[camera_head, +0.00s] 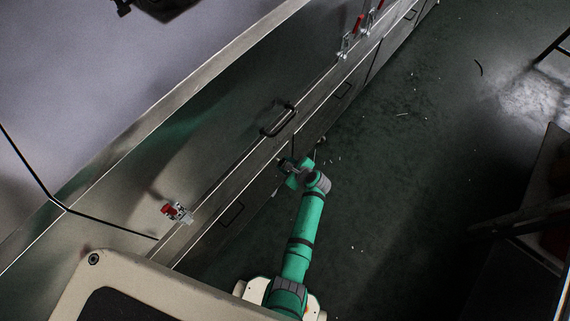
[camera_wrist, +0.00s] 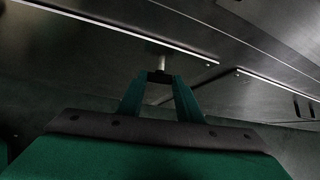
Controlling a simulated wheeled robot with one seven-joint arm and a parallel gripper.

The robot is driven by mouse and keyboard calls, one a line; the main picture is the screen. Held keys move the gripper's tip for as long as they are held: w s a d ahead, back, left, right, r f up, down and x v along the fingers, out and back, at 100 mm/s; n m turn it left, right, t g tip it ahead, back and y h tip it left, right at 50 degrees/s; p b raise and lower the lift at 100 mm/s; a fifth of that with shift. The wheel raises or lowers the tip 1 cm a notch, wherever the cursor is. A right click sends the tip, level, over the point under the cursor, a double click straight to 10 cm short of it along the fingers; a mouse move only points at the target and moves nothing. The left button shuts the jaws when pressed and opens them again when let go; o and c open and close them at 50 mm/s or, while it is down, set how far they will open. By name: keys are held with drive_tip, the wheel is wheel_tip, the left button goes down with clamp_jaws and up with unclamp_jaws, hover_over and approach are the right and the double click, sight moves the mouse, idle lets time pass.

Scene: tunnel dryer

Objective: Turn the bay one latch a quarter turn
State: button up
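A red-handled latch (camera_head: 177,212) sits on the steel dryer's front edge at the lower left of the head view. Two more latches (camera_head: 350,34) with red parts are at the upper right. I cannot tell which belongs to bay one. My gripper (camera_head: 286,166) is close to the dryer's front, between these latch positions and apart from them. In the wrist view its two green fingers (camera_wrist: 160,78) converge on a dark tip, with a short pale post (camera_wrist: 161,62) just beyond. Whether they are shut or touch the post is unclear. No latch is recognisable in the wrist view.
The dryer's long steel front (camera_head: 215,175) runs diagonally across the head view. A dark bar handle (camera_head: 278,120) projects above my gripper, and a smaller handle (camera_head: 232,214) is on the lower panel. Open dark floor (camera_head: 400,190) lies to the right, with dark furniture (camera_head: 535,220) at the far right.

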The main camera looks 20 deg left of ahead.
drive_tip(key=c, duration=0.4)
drive_tip(key=shift+w+m+g, duration=0.3)
drive_tip(key=shift+g, duration=0.3)
drive_tip(key=shift+d+m+g+y, duration=0.1)
drive_tip(key=shift+m+g+y, duration=0.2)
drive_tip(key=shift+g+y, duration=0.15)
drive_tip(key=o, duration=1.1)
drive_tip(key=v, duration=1)
drive_tip(key=shift+d+r, duration=0.2)
drive_tip(key=shift+r, duration=0.2)
